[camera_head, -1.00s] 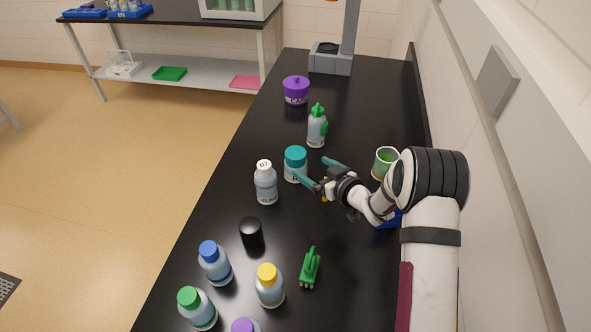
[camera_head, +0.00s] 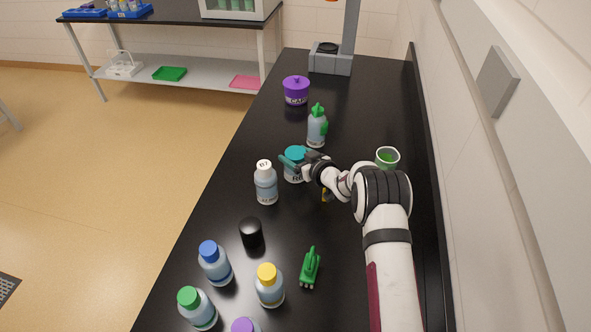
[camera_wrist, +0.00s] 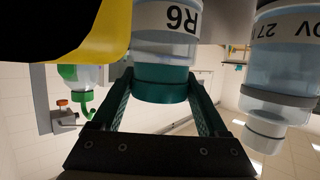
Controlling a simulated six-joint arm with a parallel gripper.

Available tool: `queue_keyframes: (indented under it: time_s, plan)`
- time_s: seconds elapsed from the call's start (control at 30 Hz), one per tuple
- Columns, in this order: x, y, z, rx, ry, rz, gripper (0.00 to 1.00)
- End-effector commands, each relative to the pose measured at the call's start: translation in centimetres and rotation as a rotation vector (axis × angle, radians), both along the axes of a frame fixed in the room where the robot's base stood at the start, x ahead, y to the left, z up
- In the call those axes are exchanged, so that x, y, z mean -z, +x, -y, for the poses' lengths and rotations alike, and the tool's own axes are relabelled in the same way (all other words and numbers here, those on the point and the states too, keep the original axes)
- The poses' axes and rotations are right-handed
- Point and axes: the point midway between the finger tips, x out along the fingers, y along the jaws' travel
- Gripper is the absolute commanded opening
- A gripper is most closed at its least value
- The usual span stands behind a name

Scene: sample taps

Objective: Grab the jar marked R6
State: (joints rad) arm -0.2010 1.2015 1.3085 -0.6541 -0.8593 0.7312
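The jar marked R6 (camera_head: 294,172) has a teal lid and a white label and stands upright on the black bench. In the wrist view the jar (camera_wrist: 167,50) is seen upside down, its label reading R6. My gripper (camera_head: 297,159) is at the height of the lid, with one finger on each side of it. In the wrist view my gripper (camera_wrist: 161,80) has its fingers spread about the lid's width, close along both sides. The fingers look open around the lid; whether they touch it is hard to tell.
A yellow object (camera_wrist: 95,35) is close in the wrist view. Several bottles stand in front.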

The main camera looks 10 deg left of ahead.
Motion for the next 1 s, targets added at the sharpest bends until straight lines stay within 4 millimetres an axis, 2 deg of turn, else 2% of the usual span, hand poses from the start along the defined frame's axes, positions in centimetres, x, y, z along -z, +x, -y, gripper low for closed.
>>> queue_keyframes:
  time_s: [0.03,0.37,0.77,0.87,1.0]
  plan:
    - [0.0,0.0,0.0,0.000,0.000,0.000,0.59]
    - [0.0,0.0,0.0,0.000,0.000,0.000,0.00]
    - [-0.5,0.0,0.0,-0.001,-0.001,0.002,0.00]
    - [-1.7,0.0,0.0,-0.001,0.001,0.003,0.00]
    - [-4.4,0.1,0.0,0.000,0.001,0.006,0.00]
